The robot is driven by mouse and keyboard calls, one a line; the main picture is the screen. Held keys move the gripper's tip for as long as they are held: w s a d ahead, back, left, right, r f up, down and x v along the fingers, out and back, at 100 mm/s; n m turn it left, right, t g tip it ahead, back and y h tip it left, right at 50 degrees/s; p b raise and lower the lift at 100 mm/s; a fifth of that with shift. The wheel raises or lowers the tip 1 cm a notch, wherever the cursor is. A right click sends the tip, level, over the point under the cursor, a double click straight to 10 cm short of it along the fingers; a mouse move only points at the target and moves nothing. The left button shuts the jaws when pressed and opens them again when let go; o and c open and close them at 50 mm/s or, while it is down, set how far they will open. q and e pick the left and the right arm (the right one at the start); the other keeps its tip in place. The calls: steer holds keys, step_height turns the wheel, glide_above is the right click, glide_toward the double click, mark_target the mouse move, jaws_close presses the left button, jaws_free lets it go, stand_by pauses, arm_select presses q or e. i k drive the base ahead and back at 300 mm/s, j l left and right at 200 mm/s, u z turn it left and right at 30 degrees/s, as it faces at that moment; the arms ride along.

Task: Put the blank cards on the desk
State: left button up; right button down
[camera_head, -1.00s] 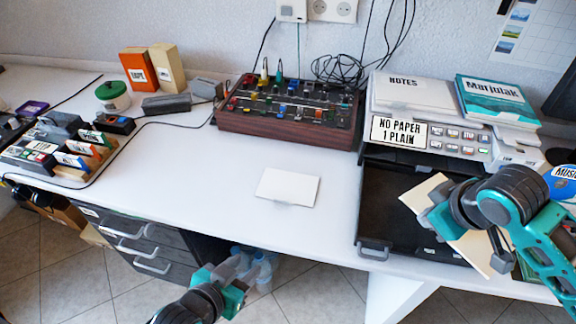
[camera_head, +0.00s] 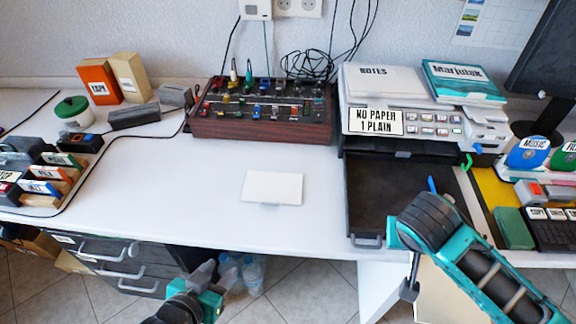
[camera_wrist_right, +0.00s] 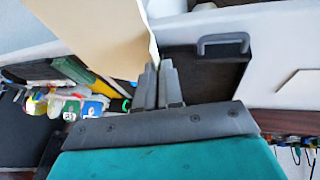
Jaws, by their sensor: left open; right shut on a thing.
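A white blank card or stack (camera_head: 272,188) lies flat on the middle of the white desk (camera_head: 230,215). My right gripper (camera_wrist_right: 158,75) is shut on a cream blank sheet (camera_wrist_right: 95,30), seen in the right wrist view. In the head view the sheet (camera_head: 440,295) shows below my right forearm, near the desk's front edge; the forearm hides part of it and the fingers. My left gripper (camera_head: 212,282) is open and empty, low in front of the desk.
A printer labelled "NO PAPER 1 PLAIN" (camera_head: 375,121) stands at right with a black tray (camera_head: 385,190) pulled out. A mixer (camera_head: 262,127) sits at the back. A keyboard (camera_head: 550,230) lies far right. The desk around the white card is clear.

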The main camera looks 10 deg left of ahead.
mark_target(143, 179)
steer(key=j, duration=1.05)
steer(key=i+j+u, duration=0.1)
steer(key=j, duration=0.95)
steer(key=i+j, duration=0.1)
steer(key=j, duration=0.95)
steer(key=k+u, duration=0.05)
